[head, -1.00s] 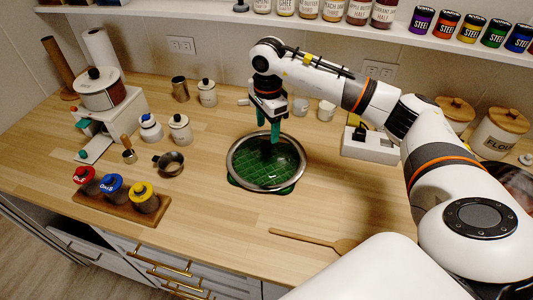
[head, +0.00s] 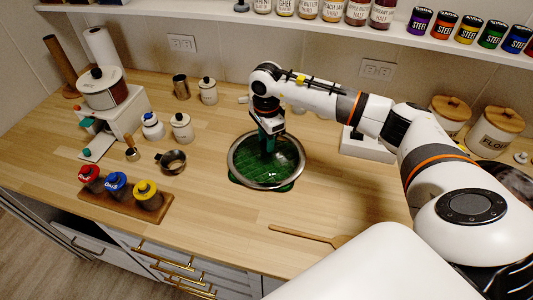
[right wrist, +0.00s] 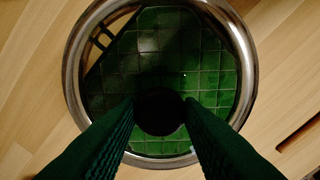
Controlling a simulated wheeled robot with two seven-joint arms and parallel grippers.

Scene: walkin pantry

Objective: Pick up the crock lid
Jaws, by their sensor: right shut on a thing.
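The crock lid (head: 240,168) is a round clear lid with a steel rim and a dark knob. It lies flat over a green tiled trivet (head: 234,181) on the wooden counter, and the green tiles show through the glass. My right gripper (head: 268,150) points down at the lid's middle. In the right wrist view its green fingers (right wrist: 159,108) are shut on the dark knob (right wrist: 160,118), one on each side. The steel rim (right wrist: 72,60) rings the tiles there. My left gripper is not in view.
A wooden spoon (head: 300,235) lies in front of the lid. Left are a small dark pan (head: 172,161), a rack of colored-lid jars (head: 120,200) and white canisters (head: 182,127). A flour canister (head: 494,134) stands at right. A shelf of jars (head: 400,30) runs above.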

